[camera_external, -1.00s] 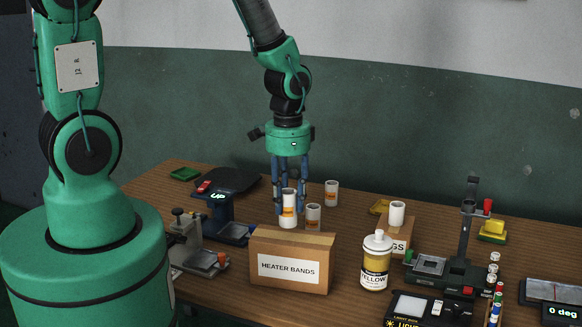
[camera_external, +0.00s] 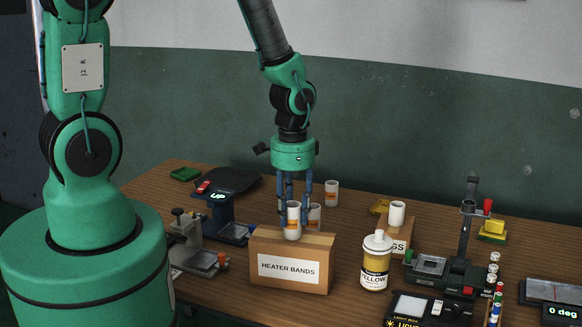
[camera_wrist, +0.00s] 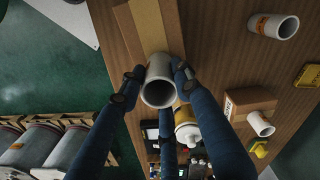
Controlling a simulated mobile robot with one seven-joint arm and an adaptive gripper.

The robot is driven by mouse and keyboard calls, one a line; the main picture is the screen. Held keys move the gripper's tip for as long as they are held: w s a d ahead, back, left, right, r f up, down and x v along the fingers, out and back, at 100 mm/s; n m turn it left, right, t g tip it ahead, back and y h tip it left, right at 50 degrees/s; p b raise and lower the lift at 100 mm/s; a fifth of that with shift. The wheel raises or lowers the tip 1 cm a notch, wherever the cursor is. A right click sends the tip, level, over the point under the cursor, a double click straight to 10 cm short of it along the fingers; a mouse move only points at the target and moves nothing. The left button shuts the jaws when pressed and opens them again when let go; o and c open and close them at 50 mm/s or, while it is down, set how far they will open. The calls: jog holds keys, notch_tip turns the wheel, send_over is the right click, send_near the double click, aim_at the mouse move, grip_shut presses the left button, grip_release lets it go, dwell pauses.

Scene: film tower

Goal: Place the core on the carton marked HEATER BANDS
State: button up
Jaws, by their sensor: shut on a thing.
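My gripper (camera_external: 294,205) is shut on a white core (camera_external: 293,222) with an orange label, held upright. In the wrist view the core (camera_wrist: 160,88) is between the fingers, its open end towards the camera. The carton marked HEATER BANDS (camera_external: 289,269) is closed with tape and stands on the table. The core's lower end overlaps the carton's top in the external view. In the wrist view the carton (camera_wrist: 126,22) lies under the core. I cannot tell whether they touch.
Another core (camera_external: 397,212) is on a smaller carton (camera_external: 396,246). A yellow bottle (camera_external: 375,270) stands right of the HEATER BANDS carton, a scale (camera_external: 222,205) to the left.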

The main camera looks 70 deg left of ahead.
dwell(0.3)
jog(key=o, duration=1.2)
jog(key=shift+f, duration=0.1)
jog(key=shift+c, duration=0.2)
notch_tip(320, 180, up, 12)
jog(key=p, duration=0.1)
jog(key=shift+r, duration=0.2)
